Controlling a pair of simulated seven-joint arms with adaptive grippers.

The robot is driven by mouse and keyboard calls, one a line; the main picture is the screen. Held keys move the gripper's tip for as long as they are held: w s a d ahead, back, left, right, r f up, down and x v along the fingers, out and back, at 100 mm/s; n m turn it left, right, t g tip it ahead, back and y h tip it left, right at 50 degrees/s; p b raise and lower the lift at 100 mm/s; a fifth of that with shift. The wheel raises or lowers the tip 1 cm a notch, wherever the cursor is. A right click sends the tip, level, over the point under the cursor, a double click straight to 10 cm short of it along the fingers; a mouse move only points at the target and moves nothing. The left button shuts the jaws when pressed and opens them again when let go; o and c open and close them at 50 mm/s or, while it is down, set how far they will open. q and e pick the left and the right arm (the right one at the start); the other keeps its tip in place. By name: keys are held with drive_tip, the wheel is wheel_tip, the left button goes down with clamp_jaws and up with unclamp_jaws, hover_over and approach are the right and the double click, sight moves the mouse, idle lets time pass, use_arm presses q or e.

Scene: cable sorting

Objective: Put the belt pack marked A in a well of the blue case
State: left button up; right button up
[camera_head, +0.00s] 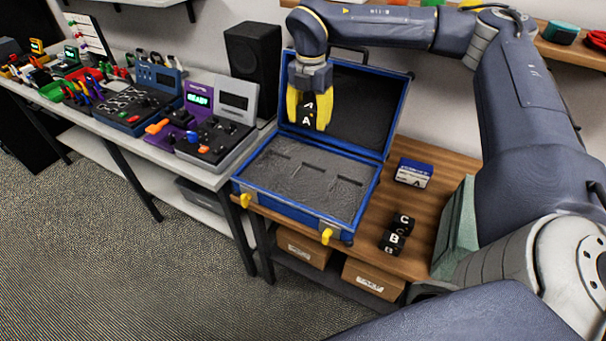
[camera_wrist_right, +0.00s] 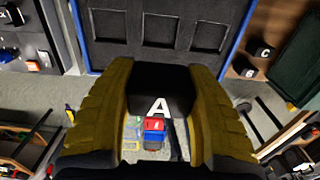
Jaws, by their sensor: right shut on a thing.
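My right gripper (camera_head: 307,113) has yellow fingers and is shut on the black belt pack marked A (camera_head: 306,118). It holds the pack above the back part of the open blue case (camera_head: 291,217), in front of the raised lid. In the right wrist view the belt pack A (camera_wrist_right: 158,104) sits between the two yellow fingers (camera_wrist_right: 160,112). The case's grey foam has several rectangular wells, which look empty in both views; the foam (camera_wrist_right: 158,31) shows beyond the pack in the wrist view. My left gripper is not in view.
A speaker (camera_head: 254,62) and consoles (camera_head: 216,128) are at the left. The lid (camera_head: 352,105) stands upright behind the case.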

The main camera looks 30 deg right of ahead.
sight(309, 178)
wheel_tip(309, 178, down, 19)
drive_tip(key=shift+f, duration=0.15)
idle(0.6)
drive_tip(key=shift+s+f, duration=0.1)
drive_tip(key=shift+f, duration=0.35)
drive_tip(key=shift+s+f, duration=0.1)
drive_tip(key=shift+f, duration=0.1)
drive_tip(key=o, duration=1.2)
drive_tip(key=shift+f, duration=0.15)
drive_tip(key=r, duration=1.3)
drive_tip(key=shift+w+r, duration=0.2)
drive_tip(key=shift+r, duration=0.15)
